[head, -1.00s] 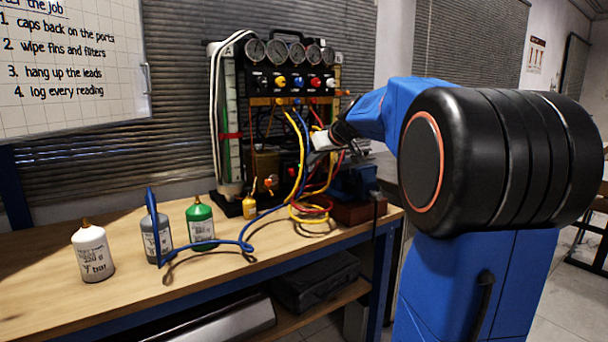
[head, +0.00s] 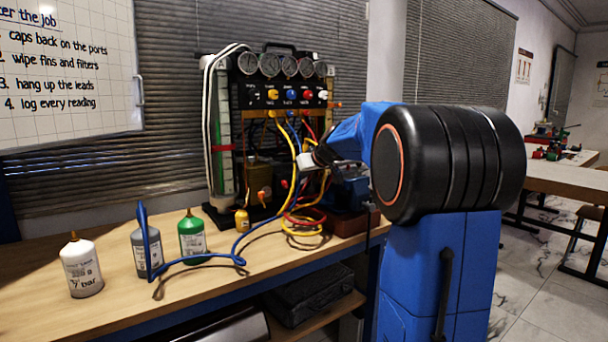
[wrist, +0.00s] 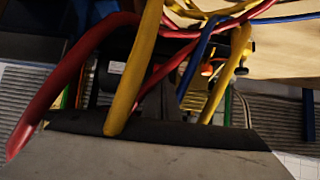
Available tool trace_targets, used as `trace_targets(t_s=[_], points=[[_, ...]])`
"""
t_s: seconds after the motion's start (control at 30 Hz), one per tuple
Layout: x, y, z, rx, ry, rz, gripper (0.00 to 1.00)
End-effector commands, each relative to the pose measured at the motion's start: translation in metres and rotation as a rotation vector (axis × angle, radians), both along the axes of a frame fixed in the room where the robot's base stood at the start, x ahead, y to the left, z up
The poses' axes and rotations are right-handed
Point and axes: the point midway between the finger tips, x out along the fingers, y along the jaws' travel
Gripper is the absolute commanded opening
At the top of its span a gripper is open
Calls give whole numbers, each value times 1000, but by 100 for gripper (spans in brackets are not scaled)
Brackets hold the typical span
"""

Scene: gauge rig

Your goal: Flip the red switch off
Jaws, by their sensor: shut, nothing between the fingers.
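The gauge rig (head: 240,110) stands upright at the back of the bench. A small red part (head: 284,184) shows low on the rig's front, left of my gripper. I cannot tell for sure that it is the red switch, or which way it is set. My gripper (head: 308,160) is shut and empty in front of the rig's lower right side, close to the hanging hoses. Its fingertips are small and partly hidden. In the wrist view, a red hose (wrist: 75,70) and a yellow hose (wrist: 136,70) cross close to the camera and cover much of the rig.
White (head: 80,268), grey (head: 141,250) and green (head: 191,238) bottles stand on the bench (head: 120,310). A blue hose (head: 210,259) lies along it. Coiled yellow hose (head: 300,228) lies below my gripper. A red knob (head: 307,95) sits higher on the panel.

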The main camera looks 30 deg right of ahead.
Motion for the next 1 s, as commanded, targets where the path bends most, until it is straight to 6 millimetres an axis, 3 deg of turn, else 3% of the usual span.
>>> trace_targets(t_s=[0.2,0.4,1.0], points=[[31,2,-24,2,2,2,0],[51,2,-38,1,2,1,0],[61,2,-46,1,1,0,0]])
